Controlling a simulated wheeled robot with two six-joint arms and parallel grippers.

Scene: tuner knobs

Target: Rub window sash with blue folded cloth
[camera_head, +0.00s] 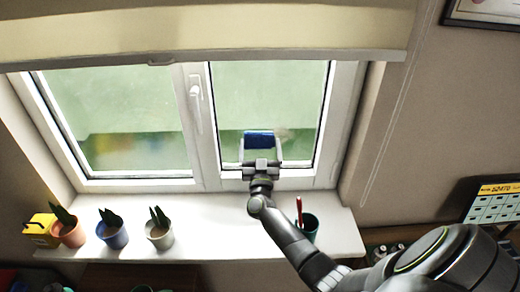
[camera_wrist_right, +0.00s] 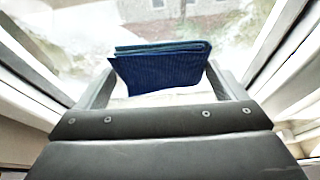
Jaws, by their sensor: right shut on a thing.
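The blue folded cloth (camera_head: 260,139) is held between the fingers of my right gripper (camera_head: 261,150), in front of the lower part of the right window pane. In the right wrist view the cloth (camera_wrist_right: 160,68) spans between the two fingers, its folded layers showing at the top edge. The right gripper (camera_wrist_right: 158,80) is shut on it. The white window sash (camera_head: 270,182) frames the pane, its bottom rail just below the gripper. I cannot tell whether the cloth touches the glass or sash. My left gripper is not in view.
On the sill (camera_head: 200,214) stand potted plants (camera_head: 112,232), a yellow box (camera_head: 40,228) at the left and a green cup (camera_head: 308,226) with a red item beside my right arm. A window handle (camera_head: 195,95) sticks out left of the pane. A blind (camera_head: 210,32) hangs above.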

